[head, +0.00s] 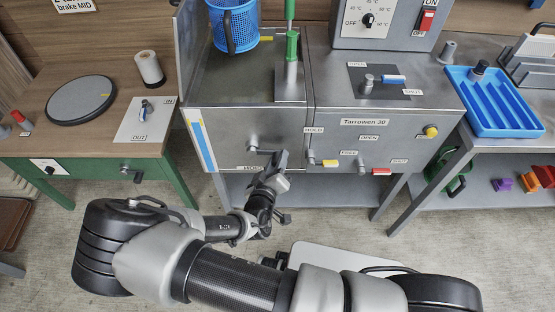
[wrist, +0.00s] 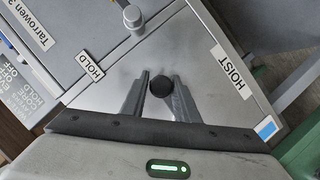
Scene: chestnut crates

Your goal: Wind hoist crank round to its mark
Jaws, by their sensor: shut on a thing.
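The hoist crank (head: 260,151) is on the front of the grey machine, above a partly covered HOIST label. Its arm points right from the hub towards my gripper. My gripper (head: 280,160) is at the outer end of the crank. In the wrist view its two fingers (wrist: 160,92) stand either side of the crank's round black knob (wrist: 161,85), shut on it. The HOIST label (wrist: 230,72) is plain in the wrist view. I cannot make out a mark for the crank; the hub is hidden in the wrist view.
A blue-and-white strip (head: 202,142) runs down the machine's left front. A HOLD label (head: 314,130) and a yellow-handled lever (head: 326,163) are right of the crank. A red-handled lever (head: 378,171) lies farther right. A blue basket (head: 234,22) is above.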

